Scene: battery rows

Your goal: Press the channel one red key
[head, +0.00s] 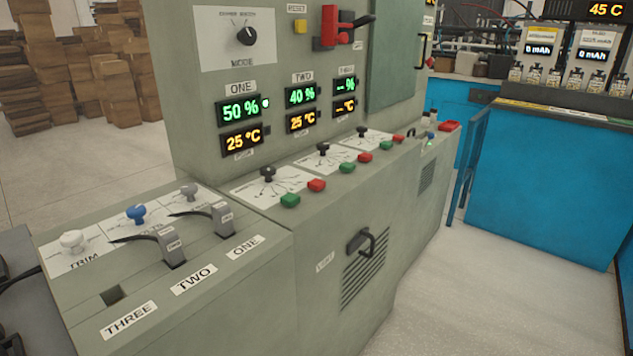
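The channel one red key (317,185) is a small red button on the sloped ledge of the grey-green cabinet, in the head view. It sits just right of a green key (290,200), in front of the nearest dial plate with a black knob (267,173). Above, the display labelled ONE (239,110) reads 50 % in green, with 25 °C in amber (242,139) below. A small light glows beside the 50 %. Nothing covers the red key. Neither of my grippers is in view.
More red keys (365,157) and green keys (347,168) follow along the ledge. Levers (172,247) and trim knobs (72,240) stand on the nearer desk at left. A black handle (362,241) juts from the cabinet front. Blue benches (540,190) stand right; the floor between is clear.

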